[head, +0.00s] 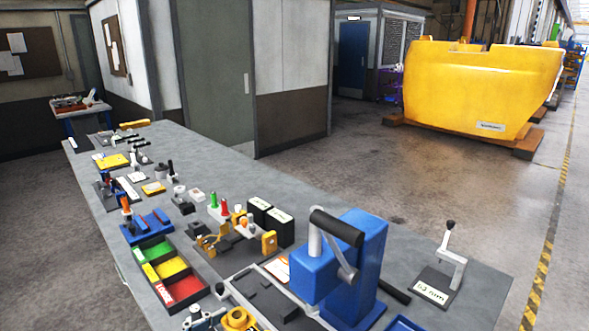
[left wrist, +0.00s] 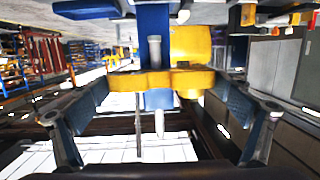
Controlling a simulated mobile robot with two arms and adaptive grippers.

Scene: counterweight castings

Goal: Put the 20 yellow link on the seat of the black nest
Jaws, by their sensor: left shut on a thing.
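In the left wrist view my left gripper (left wrist: 160,88) is shut on a yellow link (left wrist: 130,81), a bar with a wavy edge lying across between the two fingers. Its number cannot be read. In the head view a yellow part (head: 238,318) with a round boss shows at the bottom edge, beside grey-blue metal that may be my gripper; most is cut off. A dark plate with raised blocks (head: 268,298) lies in front of the blue press; it may be the black nest, but I cannot make out its seat. My right gripper is not in view.
The blue press (head: 350,265) with a black handle stands tall at the near right. A stand (head: 447,270) is right of it. Black boxes (head: 281,229), yellow brackets (head: 269,242) and a tray of coloured bins (head: 184,291) crowd the bench. The bench's right end is fairly clear.

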